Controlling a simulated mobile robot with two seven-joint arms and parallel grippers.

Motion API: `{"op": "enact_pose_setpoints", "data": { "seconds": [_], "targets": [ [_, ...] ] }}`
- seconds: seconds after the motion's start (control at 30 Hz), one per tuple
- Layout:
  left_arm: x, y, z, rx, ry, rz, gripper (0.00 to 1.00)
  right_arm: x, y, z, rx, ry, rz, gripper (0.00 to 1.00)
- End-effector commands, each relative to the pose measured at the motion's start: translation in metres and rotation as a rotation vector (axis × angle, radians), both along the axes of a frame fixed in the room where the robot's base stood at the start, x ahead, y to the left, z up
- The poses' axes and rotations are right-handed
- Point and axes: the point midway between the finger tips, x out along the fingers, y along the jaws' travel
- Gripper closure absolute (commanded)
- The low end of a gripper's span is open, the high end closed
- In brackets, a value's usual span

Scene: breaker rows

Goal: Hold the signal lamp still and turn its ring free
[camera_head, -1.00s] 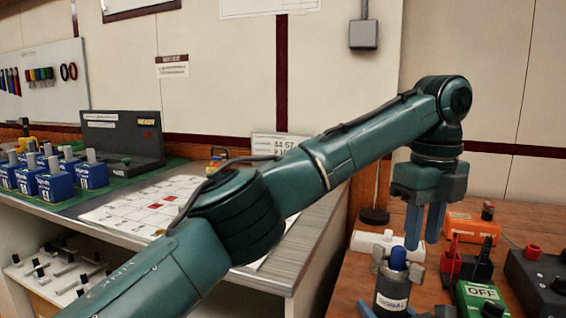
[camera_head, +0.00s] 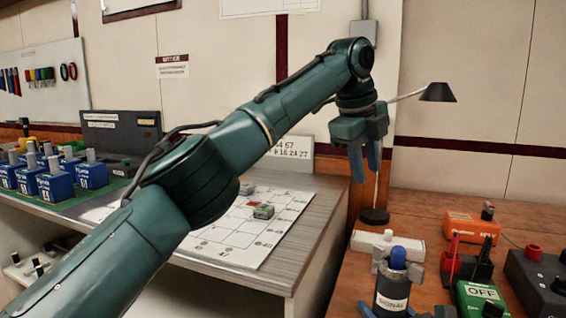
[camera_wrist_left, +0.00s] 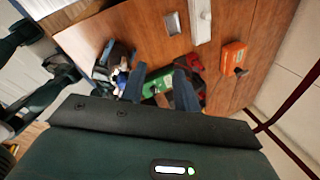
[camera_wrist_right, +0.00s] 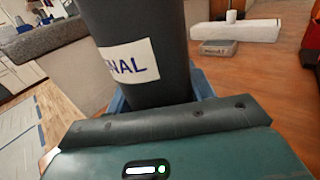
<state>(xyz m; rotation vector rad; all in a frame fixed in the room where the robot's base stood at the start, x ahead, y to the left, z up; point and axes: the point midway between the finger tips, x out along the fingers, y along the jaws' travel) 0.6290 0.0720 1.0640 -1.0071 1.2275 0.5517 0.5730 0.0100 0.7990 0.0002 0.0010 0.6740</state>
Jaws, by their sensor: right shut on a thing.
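The signal lamp is a dark cylinder (camera_head: 392,293) with a white label, standing upright at the front of the brown bench. A blue dome (camera_head: 398,257) tops it, with a grey lugged ring (camera_head: 417,272) around the dome. My right gripper (camera_wrist_right: 160,95) is shut on the lamp body; its blue fingers show either side of the cylinder in the right wrist view. My left gripper (camera_head: 365,163) is open and empty, pointing down, well above and behind the lamp. In the left wrist view its fingers (camera_wrist_left: 160,88) stand apart. The lamp's top is outside the right wrist view.
A white box (camera_head: 388,246) lies behind the lamp, with an orange box (camera_head: 472,228) to its right. Red and black clips (camera_head: 466,262), a green OFF box (camera_head: 482,296) and a dark box (camera_head: 540,275) crowd the right. A desk lamp (camera_head: 437,92) stands behind.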

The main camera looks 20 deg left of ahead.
Motion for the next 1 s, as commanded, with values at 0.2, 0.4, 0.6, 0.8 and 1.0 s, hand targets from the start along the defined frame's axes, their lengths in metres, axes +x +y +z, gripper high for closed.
{"op": "enact_pose_setpoints", "data": {
  "seconds": [0.2, 0.4, 0.6, 0.8, 1.0],
  "targets": [
    [0.025, 0.039, 0.005, -0.046, -0.084, 0.080, 0.69, 0.000, 0.000, 0.002, 0.002, -0.004, 0.001, 0.88],
    [0.043, 0.073, 0.010, -0.078, -0.161, 0.146, 0.69, 0.000, 0.000, 0.002, 0.002, -0.005, 0.001, 0.88],
    [0.059, 0.110, 0.015, -0.105, -0.238, 0.215, 0.69, 0.000, 0.000, 0.003, 0.002, -0.005, 0.001, 0.88],
    [0.071, 0.147, 0.022, -0.125, -0.312, 0.280, 0.69, 0.000, 0.000, 0.003, 0.002, -0.005, 0.001, 0.88],
    [0.080, 0.177, 0.027, -0.138, -0.376, 0.330, 0.69, 0.000, 0.000, 0.003, 0.002, -0.005, 0.001, 0.88]
  ]
}}
